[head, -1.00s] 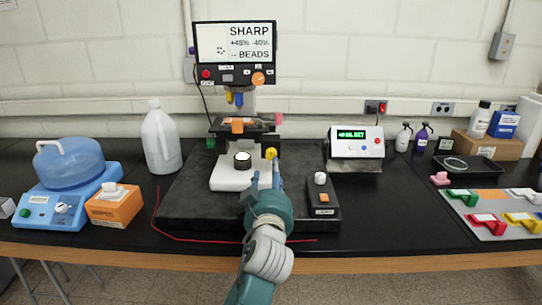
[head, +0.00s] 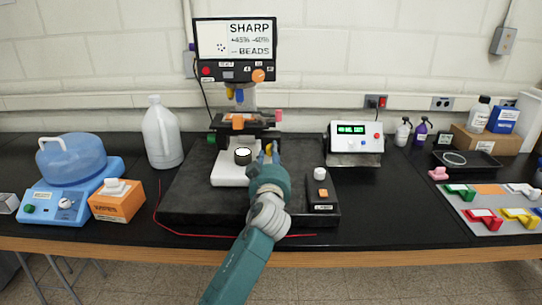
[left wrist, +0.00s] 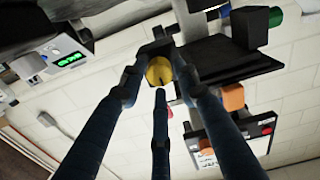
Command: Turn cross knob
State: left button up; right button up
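A microscope-like instrument (head: 228,172) stands on a dark base. The round yellow knob (head: 268,149) is on its right side, partly hidden in the head view by my left gripper (head: 268,157). In the left wrist view the yellow knob (left wrist: 159,72) faces the camera, with a dark mark on its face. The three fingers of my left gripper (left wrist: 160,77) stand around the knob, spread left, right and below it, with their tips close to its rim. They look open; whether any tip touches is unclear. My right gripper is not in view.
A control box with an orange button (head: 322,190) sits just right of my left arm. A box with a green display (head: 355,143) is behind it. A red cable (head: 190,233) lies along the bench front. A white jug (head: 161,132) stands to the left.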

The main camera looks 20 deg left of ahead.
pick_arm(q)
grip_shut()
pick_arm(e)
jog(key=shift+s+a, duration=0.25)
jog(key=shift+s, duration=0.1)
pick_arm(q)
jog(key=shift+r, duration=0.1)
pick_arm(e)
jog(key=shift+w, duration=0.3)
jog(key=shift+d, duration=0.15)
pick_arm(q)
jog(key=shift+m, duration=0.4)
jog(key=shift+r+m+p, duration=0.15)
jog(key=shift+m+p, duration=0.75)
jog(key=shift+m, duration=4.2)
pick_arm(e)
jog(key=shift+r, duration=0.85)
pick_arm(q)
jog(key=shift+d, duration=0.1)
